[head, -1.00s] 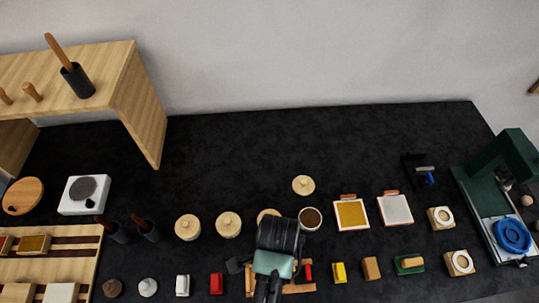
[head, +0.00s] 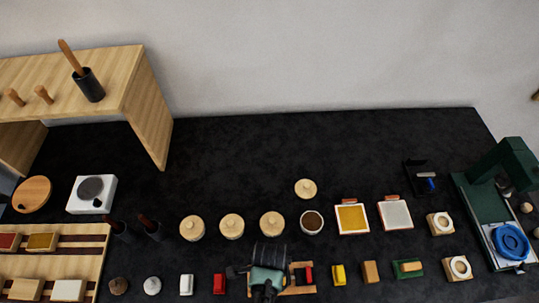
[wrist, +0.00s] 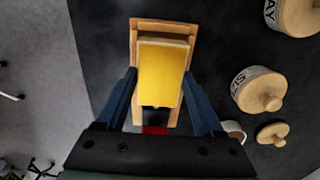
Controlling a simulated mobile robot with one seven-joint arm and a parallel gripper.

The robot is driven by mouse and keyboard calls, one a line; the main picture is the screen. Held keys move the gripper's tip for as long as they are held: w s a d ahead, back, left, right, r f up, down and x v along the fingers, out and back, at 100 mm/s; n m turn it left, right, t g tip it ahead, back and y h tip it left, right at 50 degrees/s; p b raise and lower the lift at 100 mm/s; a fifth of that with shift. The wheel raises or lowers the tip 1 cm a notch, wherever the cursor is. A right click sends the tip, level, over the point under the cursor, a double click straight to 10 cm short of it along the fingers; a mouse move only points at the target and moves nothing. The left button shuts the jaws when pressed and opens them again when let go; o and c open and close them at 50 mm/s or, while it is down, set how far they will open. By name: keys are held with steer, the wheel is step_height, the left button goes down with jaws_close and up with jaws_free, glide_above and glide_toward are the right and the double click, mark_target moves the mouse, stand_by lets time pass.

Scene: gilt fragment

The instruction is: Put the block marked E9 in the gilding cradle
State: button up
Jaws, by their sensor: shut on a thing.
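In the wrist view, a block with a yellow face (wrist: 163,75) sits between the blue fingers of my gripper (wrist: 160,78), which is shut on it. No E9 mark is readable on the face I see. A wooden frame, apparently the gilding cradle (wrist: 147,25), shows around and behind the block. I cannot tell whether the block touches it. In the head view, my gripper (head: 267,283) hides the block and the left part of the cradle (head: 300,290). A red and black part shows at the cradle's right.
A red block (head: 219,284) and a white block (head: 187,285) lie left of my gripper; a yellow block (head: 339,275) lies right. Lidded jars (head: 272,224) and a brown-filled cup (head: 312,222) stand behind. The back of the dark bench (head: 240,150) is clear.

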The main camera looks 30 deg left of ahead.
steer(key=shift+f, duration=0.45)
steer(key=shift+f, duration=0.2)
steer(key=o, duration=1.4)
steer(key=shift+r, duration=0.1)
step_height(320, 180, up, 12)
steer(key=shift+r, duration=0.15)
